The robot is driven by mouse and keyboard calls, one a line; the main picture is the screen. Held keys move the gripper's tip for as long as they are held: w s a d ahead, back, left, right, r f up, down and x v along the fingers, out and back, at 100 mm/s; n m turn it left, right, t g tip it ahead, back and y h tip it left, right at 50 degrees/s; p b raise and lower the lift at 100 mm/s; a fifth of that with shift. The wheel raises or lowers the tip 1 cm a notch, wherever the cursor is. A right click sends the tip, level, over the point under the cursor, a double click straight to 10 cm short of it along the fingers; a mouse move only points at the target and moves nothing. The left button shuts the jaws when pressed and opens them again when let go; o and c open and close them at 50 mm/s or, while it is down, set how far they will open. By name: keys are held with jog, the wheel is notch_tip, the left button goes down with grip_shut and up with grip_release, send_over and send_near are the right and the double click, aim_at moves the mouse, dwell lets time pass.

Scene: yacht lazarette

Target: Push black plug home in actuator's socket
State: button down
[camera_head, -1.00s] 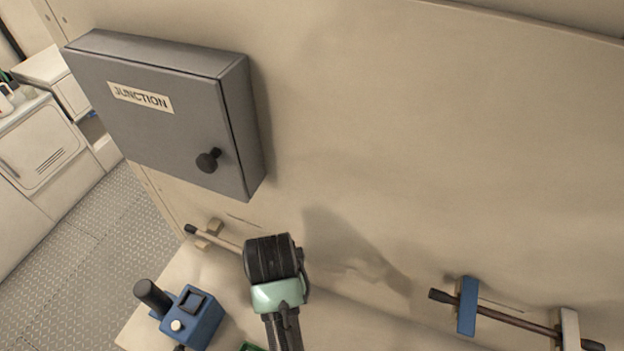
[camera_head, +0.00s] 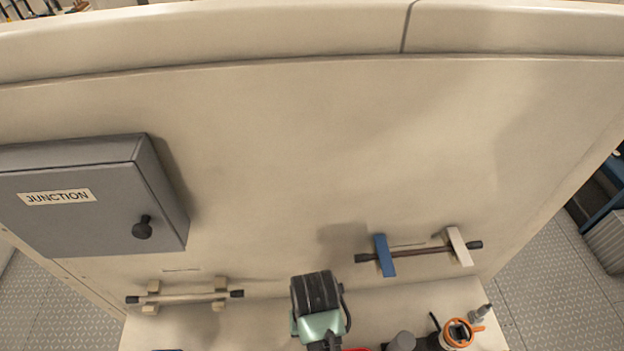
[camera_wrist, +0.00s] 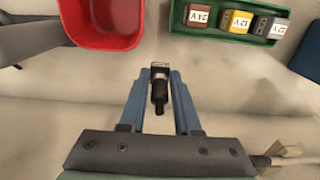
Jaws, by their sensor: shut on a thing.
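In the wrist view my gripper (camera_wrist: 157,78) is shut on the black plug (camera_wrist: 159,94), which lies between the tips of its two blue fingers. The plug's pale, squarish end points up the picture, away from the palm, and its dark body points back toward it. The plug is over the pale bench top; I cannot tell its height. In the head view only my wrist shows at the bottom edge, and the fingers and plug are hidden. I cannot make out the actuator or its socket for certain in either view.
A red bin (camera_wrist: 103,42) and a green tray (camera_wrist: 228,40) with voltage-labelled blocks lie beyond my fingers. In the head view, an orange-ringed item (camera_head: 460,332) stands at the lower right. The grey junction box (camera_head: 85,205) and barred brackets (camera_head: 385,255) are on the wall.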

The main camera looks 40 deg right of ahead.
jog(key=shift+f, duration=2.6)
jog(key=shift+f, duration=0.2)
jog(key=c, duration=0.6)
grip_release()
jog(key=shift+r, duration=0.15)
